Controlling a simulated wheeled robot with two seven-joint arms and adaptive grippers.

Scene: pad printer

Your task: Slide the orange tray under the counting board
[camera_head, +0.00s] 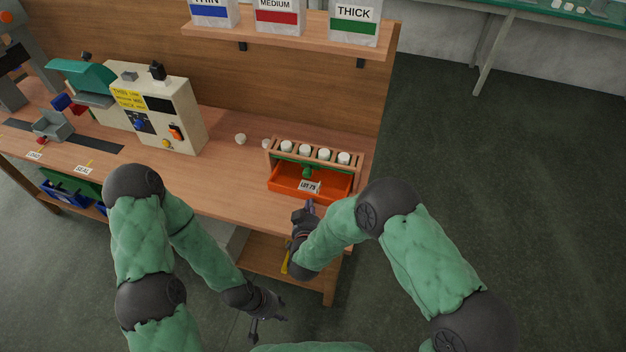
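The orange tray (283,184) lies on the bench top at the right end, with a white lot label on its front. Its back part is beneath the counting board (327,162), a wooden rack holding several white caps, and its front part sticks out toward me. A green item shows inside the tray. My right gripper (308,206) is just in front of the tray's front wall, near the label; contact and finger opening are unclear. My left gripper (270,318) is low, in front of the bench, with its fingers apart and empty.
A beige machine (170,112) with buttons stands left of the board, with a teal device (85,78) beyond it. Two small white round pieces (240,139) lie between machine and board. A shelf (290,37) with labelled bags hangs above. Blue bins (62,193) sit below the bench.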

